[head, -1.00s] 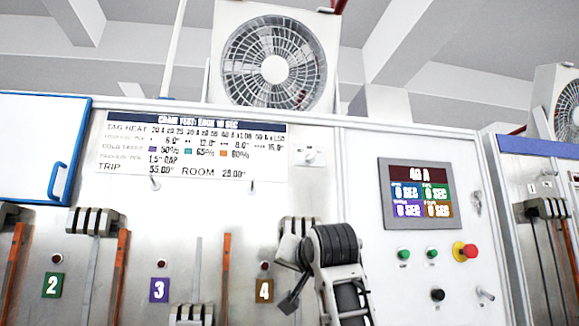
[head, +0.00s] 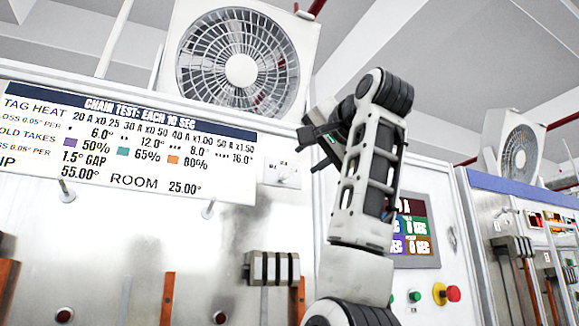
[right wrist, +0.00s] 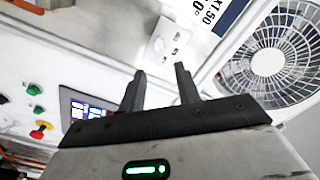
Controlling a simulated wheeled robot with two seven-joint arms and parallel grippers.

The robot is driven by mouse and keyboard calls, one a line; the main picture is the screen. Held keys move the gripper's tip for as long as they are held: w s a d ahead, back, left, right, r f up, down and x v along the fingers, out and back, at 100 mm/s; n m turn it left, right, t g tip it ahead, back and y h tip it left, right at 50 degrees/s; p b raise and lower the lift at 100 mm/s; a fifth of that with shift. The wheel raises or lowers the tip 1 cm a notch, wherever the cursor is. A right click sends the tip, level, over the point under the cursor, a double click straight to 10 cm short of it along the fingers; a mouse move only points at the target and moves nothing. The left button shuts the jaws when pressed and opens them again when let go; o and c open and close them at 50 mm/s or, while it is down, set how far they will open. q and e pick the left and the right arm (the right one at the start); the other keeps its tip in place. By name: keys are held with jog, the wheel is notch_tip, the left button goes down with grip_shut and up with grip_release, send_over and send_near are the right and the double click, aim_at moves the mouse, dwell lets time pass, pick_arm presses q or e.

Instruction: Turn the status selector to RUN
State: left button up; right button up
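A small white plate with a pale selector knob (head: 283,174) is on the panel, just right of the printed chart. Its labels are too small to read, so I cannot tell whether it is the status selector or where it points. It also shows in the right wrist view (right wrist: 160,45), beyond the fingertips. My right gripper (head: 313,150) is raised just right of this plate in the head view. Its two fingers (right wrist: 160,76) are apart with nothing between them, clear of the knob. My left gripper is not in view.
The chart (head: 125,140) covers the upper left panel, with metal pegs below it. A fan (head: 240,62) stands above. My right arm partly hides the display (head: 417,243). Green buttons and a red knob (head: 453,293) sit lower right.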

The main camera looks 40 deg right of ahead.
aim_at(290, 173)
jog(key=p+x, duration=0.3)
jog(key=x, duration=0.6)
jog(key=shift+w, duration=0.35)
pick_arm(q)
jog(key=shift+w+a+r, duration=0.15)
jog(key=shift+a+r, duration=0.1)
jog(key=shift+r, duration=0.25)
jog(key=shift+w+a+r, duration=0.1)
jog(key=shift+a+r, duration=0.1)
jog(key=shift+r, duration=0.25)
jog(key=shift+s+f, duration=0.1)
pick_arm(e)
grip_shut()
